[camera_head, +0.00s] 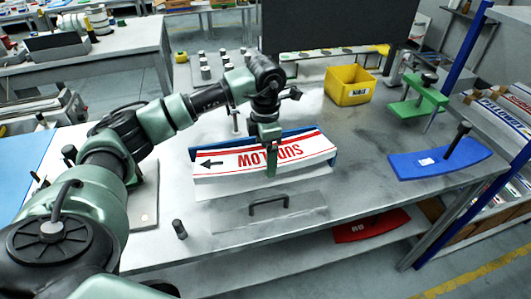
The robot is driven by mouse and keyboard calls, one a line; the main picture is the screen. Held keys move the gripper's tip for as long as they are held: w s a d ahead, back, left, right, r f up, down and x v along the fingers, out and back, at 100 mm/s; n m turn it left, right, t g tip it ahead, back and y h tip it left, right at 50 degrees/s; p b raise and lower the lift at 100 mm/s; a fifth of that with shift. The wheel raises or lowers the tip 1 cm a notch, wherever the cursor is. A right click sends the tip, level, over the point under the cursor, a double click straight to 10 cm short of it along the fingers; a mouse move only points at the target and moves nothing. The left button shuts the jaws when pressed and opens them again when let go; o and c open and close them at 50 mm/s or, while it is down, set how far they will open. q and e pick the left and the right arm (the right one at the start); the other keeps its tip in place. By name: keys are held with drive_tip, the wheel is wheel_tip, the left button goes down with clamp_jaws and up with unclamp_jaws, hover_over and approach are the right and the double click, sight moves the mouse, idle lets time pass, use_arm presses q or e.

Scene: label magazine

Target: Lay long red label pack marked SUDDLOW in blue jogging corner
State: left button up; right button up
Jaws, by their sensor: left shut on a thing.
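The long label pack (225,171) is white with red stripes, red lettering that reads upside down, and a black arrow near its left end. It is gently curved. My left gripper (271,163) comes down from above and is shut on the pack near its middle, covering part of the lettering. The blue jogging corner (206,152) shows as a blue edge along the pack's far side. The pack hides most of it, and I cannot tell whether the pack rests in it or is just above. My right gripper is out of view.
A grey plate with a black handle (268,202) lies in front of the pack. A blue curved plate (405,166) with a black handle and a green clamp (427,92) stand at the right. A yellow bin (350,93) and several grey pegs (204,72) are behind. A dark panel (340,25) rises at the back.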

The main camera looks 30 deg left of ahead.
sight(265, 155)
use_arm(q)
drive_tip(key=shift+f, duration=0.35)
drive_tip(key=o, duration=1.9)
drive_tip(key=shift+r, duration=0.1)
drive_tip(key=shift+r, duration=0.35)
drive_tip(key=shift+r+b, duration=0.65)
drive_tip(key=shift+r, duration=5.55)
